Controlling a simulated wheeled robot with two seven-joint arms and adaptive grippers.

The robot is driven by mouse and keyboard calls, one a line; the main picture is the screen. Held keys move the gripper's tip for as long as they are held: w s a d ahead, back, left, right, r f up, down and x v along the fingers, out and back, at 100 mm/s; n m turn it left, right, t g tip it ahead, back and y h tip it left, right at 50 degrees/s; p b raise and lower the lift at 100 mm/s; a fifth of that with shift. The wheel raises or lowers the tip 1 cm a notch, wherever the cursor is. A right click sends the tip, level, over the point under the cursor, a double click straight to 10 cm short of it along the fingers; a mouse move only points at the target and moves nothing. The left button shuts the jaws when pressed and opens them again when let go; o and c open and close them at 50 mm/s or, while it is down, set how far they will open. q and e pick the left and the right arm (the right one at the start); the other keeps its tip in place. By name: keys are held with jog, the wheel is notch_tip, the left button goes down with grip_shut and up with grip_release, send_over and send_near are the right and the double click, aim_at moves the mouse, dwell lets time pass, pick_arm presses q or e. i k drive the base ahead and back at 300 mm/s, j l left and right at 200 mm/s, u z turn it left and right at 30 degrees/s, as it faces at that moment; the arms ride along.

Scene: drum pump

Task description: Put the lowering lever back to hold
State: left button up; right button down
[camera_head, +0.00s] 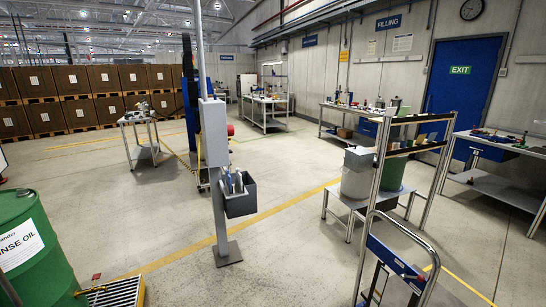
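Neither of my grippers is in view. At the lower right stands a wheeled-looking frame with a bent silver tube handle (420,237) and a blue crossbar (390,255). A small red part (414,278) shows near the right end of the crossbar. I cannot tell whether this red part is the lowering lever, nor what position a lever is in. The bottom of the frame is cut off by the picture's edge.
A grey post (219,210) with a dark bin (240,200) stands in the middle. Open floor lies between post and handle.

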aim_at(421, 278)
jog(key=z, duration=1.25)
